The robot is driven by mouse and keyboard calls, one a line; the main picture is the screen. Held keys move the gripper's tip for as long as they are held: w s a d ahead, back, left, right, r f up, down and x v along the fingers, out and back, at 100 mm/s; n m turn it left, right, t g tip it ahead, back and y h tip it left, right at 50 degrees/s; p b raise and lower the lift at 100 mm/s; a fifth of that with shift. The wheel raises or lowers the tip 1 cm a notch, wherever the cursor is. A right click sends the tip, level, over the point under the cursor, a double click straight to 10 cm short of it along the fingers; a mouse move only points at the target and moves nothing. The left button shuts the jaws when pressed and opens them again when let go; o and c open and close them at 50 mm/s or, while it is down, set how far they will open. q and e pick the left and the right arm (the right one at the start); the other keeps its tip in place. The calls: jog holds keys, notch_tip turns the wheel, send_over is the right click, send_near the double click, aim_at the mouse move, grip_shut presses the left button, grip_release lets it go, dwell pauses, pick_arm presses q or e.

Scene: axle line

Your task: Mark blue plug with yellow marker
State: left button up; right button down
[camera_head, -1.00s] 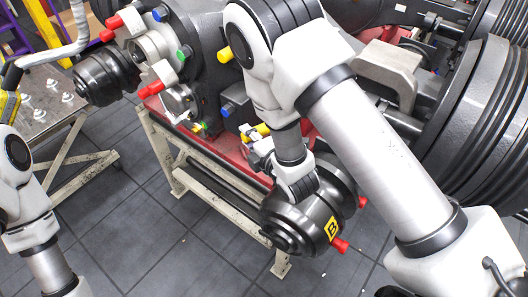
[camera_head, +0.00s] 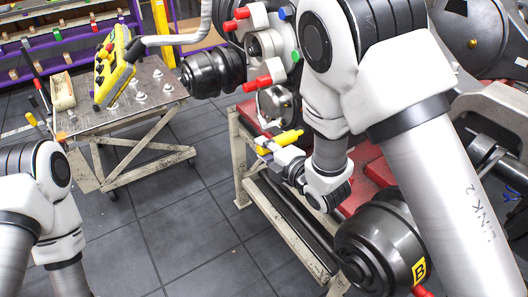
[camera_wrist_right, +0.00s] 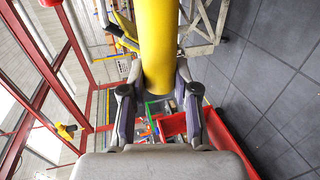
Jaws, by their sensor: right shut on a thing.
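In the head view my right gripper (camera_head: 272,147) is shut on the yellow marker (camera_head: 287,139), below the front of the axle assembly. In the right wrist view the marker (camera_wrist_right: 158,45) stands between the two fingers of the gripper (camera_wrist_right: 158,92). A blue plug (camera_head: 286,13) shows at the top of the axle housing, well above the gripper and apart from the marker. My right arm hides much of the housing, so any other blue plug there is hidden. My left arm comes in at the lower left; its gripper is out of the frame.
Red plugs (camera_head: 257,83) and a green plug (camera_head: 295,54) stick out nearby. A black hub with a yellow B label (camera_head: 419,271) is at lower right. A metal cart (camera_head: 170,88) holds a yellow pendant (camera_head: 113,66). Tiled floor is free between cart and stand.

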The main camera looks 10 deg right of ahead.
aim_at(289, 141)
jog(key=shift+w+d+b, duration=0.15)
jog(key=shift+w+d, duration=0.15)
jog(key=shift+d, duration=0.55)
jog(key=shift+w+d+b, duration=0.15)
jog(key=shift+w+d, duration=0.15)
jog(key=shift+d, duration=0.6)
jog(key=shift+w+d+b, duration=0.15)
jog(key=shift+w+d, duration=0.15)
jog(key=shift+d, duration=0.55)
jog(key=shift+d, duration=0.15)
jog(key=shift+w+d+b, duration=0.2)
jog(key=shift+d+b, duration=0.1)
jog(key=shift+d, duration=0.15)
jog(key=shift+s+a+b, duration=0.2)
jog(key=shift+s+a, duration=0.1)
jog(key=shift+a, duration=0.5)
jog(key=shift+s+a+b, duration=0.2)
jog(key=shift+s+a, duration=0.05)
jog(key=shift+a, duration=0.5)
jog(key=shift+s+a, duration=0.25)
jog(key=shift+a, duration=0.45)
jog(key=shift+s+a, duration=0.25)
jog(key=shift+a, duration=0.4)
jog(key=shift+d, duration=0.1)
